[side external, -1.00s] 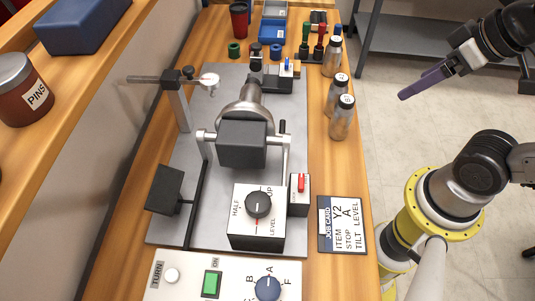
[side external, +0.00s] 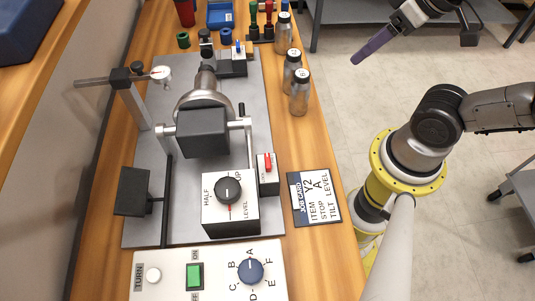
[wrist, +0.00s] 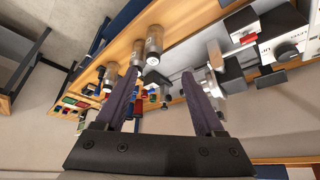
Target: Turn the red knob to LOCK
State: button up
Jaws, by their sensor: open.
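The red knob (side external: 267,162) is a small upright red handle on a narrow white-faced box, right of the tilt selector. Its lettering is too small to read. A red handle on a white box also shows in the wrist view (wrist: 248,39), at upper right. My gripper (side external: 354,61) is in the air at the upper right of the side view, beyond the bench's right edge and well apart from the knob. In the wrist view my gripper (wrist: 158,77) shows its two purple fingers spread, with nothing held between them.
A black selector knob (side external: 228,189) marked HALF, UP and LEVEL points to LEVEL. The job card (side external: 315,198) lies right of it. The control panel (side external: 222,285) is in front. A grey rotary fixture (side external: 203,133) rises behind the selector.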

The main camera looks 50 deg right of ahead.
jog(key=shift+m, duration=0.5)
jog(key=shift+c, duration=1.1)
jog(key=shift+r+m, duration=0.15)
jog(key=shift+m, duration=0.55)
jog(key=shift+c, duration=1.1)
jog(key=w+m, duration=0.1)
jog(key=w+a+r+m, duration=0.1)
jog(key=m, duration=0.1)
jog(key=a+r+m+g, duration=0.1)
jog(key=m, duration=0.1)
jog(key=shift+w+r, duration=0.15)
jog(key=shift+w, duration=0.25)
jog(key=shift+c, duration=0.8)
jog(key=m+g, duration=0.1)
jog(key=g, duration=0.4)
send_over(268, 160)
notch_tip(268, 160, down, 6)
notch_tip(268, 160, down, 13)
jog(key=shift+f, duration=0.1)
grip_shut()
